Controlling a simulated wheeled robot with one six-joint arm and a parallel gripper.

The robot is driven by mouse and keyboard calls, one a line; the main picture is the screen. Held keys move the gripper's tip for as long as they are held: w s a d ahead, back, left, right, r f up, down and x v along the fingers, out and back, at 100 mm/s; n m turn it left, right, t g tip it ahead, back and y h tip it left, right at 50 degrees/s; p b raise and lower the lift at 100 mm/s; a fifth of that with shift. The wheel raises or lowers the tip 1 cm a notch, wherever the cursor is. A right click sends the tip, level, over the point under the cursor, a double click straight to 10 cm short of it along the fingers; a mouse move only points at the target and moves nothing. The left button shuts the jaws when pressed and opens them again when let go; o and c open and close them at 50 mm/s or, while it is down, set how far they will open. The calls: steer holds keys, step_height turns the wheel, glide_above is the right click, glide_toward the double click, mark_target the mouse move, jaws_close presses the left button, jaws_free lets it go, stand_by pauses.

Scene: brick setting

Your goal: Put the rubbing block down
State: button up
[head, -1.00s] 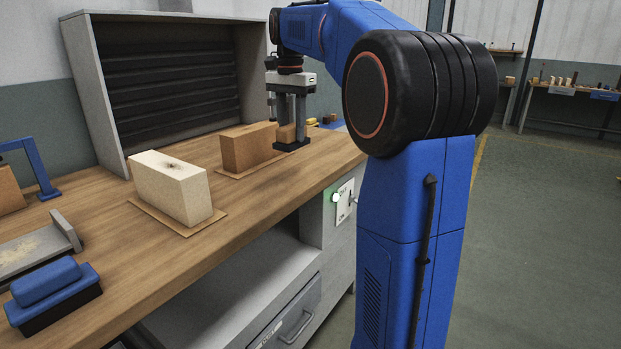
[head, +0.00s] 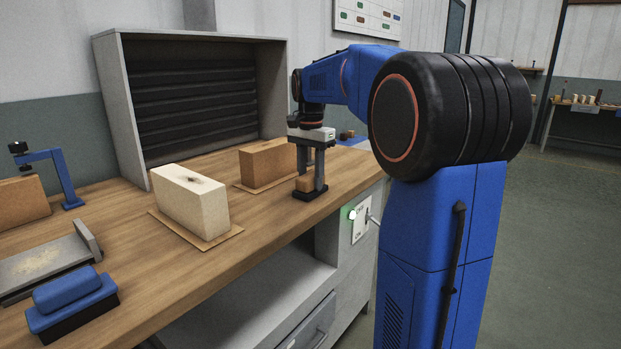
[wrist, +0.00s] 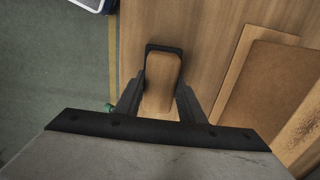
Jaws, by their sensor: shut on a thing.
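The rubbing block, a tan wooden piece on a black base, shows in the head view (head: 307,184) near the bench's front edge, right of the brown brick (head: 262,165). My gripper (head: 310,177) points down with its two fingers shut on the block's sides. In the wrist view the block (wrist: 162,78) sits between the fingers of my gripper (wrist: 158,104), its black base showing around the far end. The block is at or just above the bench top (head: 130,222); I cannot tell whether it touches.
A cream brick (head: 188,205) and the brown brick stand on thin boards. A blue-topped block (head: 70,297), a grey tray (head: 50,268) and a blue clamp frame (head: 63,172) are at left. A grey slatted cabinet (head: 112,120) stands behind. The floor drops away past the front edge.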

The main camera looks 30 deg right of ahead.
mark_target(310, 175)
steer(key=shift+f, duration=0.1)
steer(key=o, duration=1.1)
step_height(310, 175, up, 12)
steer(key=s+a+f+n+t, duration=0.1)
steer(key=s+a+f+n, duration=0.3)
steer(key=s+f, duration=0.5)
steer(key=s+a+f+n+t, duration=0.2)
steer(key=s+a+f+n, duration=0.3)
steer(key=s+f, duration=0.4)
steer(key=s+a+f+n+t, duration=0.1)
steer(key=s+a+f+n, duration=0.4)
steer(key=s+f, duration=0.4)
steer(key=s+a, duration=0.1)
steer(key=s, duration=0.2)
steer(key=shift+a+t, duration=0.4)
steer(key=shift+s, duration=0.1)
